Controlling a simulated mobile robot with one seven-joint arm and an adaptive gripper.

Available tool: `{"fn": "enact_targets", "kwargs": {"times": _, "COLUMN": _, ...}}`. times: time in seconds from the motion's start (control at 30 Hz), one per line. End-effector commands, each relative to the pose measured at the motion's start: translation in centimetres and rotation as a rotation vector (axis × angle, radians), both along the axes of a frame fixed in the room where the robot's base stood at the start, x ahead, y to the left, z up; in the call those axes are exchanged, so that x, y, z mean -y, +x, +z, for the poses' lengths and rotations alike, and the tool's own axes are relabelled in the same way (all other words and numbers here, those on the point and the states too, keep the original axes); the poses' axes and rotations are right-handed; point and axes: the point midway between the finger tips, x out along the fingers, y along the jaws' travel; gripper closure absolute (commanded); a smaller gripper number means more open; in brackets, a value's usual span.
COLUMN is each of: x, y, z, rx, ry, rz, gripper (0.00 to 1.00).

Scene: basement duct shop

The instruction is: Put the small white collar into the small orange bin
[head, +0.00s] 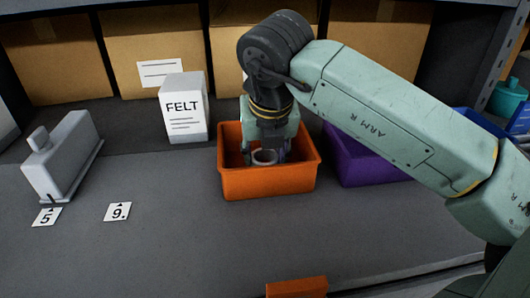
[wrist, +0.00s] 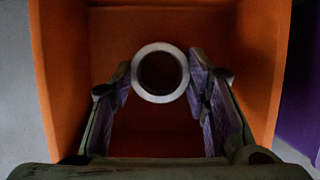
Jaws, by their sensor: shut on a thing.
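The small white collar (wrist: 137,76) is a pale ring seen end-on in the wrist view, between the two fingertips of my gripper (wrist: 160,85). In the head view the collar (head: 264,157) shows as a light ring at the fingers of my gripper (head: 262,156). My gripper is shut on the collar. It points down into the orange bin (head: 268,183), with the collar within the bin's walls. The bin's walls (wrist: 57,60) surround the collar in the wrist view. I cannot tell whether the collar touches the bin floor.
A purple bin (head: 365,166) stands right beside the orange one. A FELT box (head: 184,110) stands behind to the left. A grey block-shaped object (head: 62,160) is farther left. Cardboard boxes (head: 150,45) line the back. Another orange thing (head: 297,287) shows at the front edge.

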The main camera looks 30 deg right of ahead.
Motion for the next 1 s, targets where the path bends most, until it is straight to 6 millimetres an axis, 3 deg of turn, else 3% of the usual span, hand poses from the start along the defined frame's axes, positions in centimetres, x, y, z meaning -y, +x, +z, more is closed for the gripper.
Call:
{"fn": "enact_targets", "kwargs": {"times": 0.3, "x": 0.0, "y": 0.0, "z": 0.1, "rx": 0.0, "ry": 0.0, "rz": 0.0, "gripper": 0.38}}
{"fn": "enact_targets", "kwargs": {"times": 0.67, "x": 0.0, "y": 0.0, "z": 0.3, "rx": 0.0, "ry": 0.0, "rz": 0.0, "gripper": 0.37}}
{"fn": "enact_targets", "kwargs": {"times": 0.87, "x": -0.1, "y": -0.1, "z": 2.3, "rx": 0.0, "ry": 0.0, "rz": 0.0, "gripper": 0.37}}
{"fn": "enact_targets", "kwargs": {"times": 1.0, "x": -0.6, "y": -1.3, "z": 5.5, "rx": 0.002, "ry": -0.002, "rz": -0.001, "gripper": 0.37}}
